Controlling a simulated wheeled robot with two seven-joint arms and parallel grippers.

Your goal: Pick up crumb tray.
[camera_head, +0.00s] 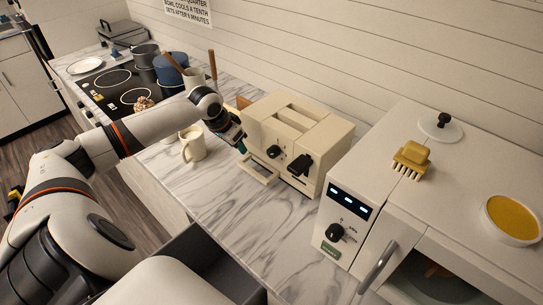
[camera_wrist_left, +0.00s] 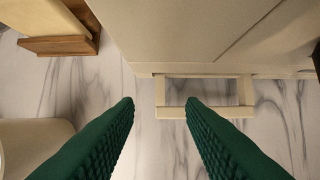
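The crumb tray (camera_head: 262,180) is a cream, frame-like piece sticking out low from the left front of the cream toaster (camera_head: 310,135). In the left wrist view the tray (camera_wrist_left: 205,113) lies just beyond the fingertips, against the toaster's lower edge, with marble showing through its frame. My left gripper (camera_head: 238,145) is beside the toaster's left end, pointing down at the counter. In the left wrist view its green ribbed fingers (camera_wrist_left: 160,103) are apart with nothing between them. The tray sits to the right of the gap's middle. My right gripper is out of view.
A cream mug (camera_head: 192,146) stands left of the gripper. A wooden piece (camera_wrist_left: 62,45) is beside the toaster. The microwave (camera_head: 345,215) stands to the right, with a brush (camera_head: 411,160) on top. Marble counter (camera_head: 235,200) is clear in front of the tray.

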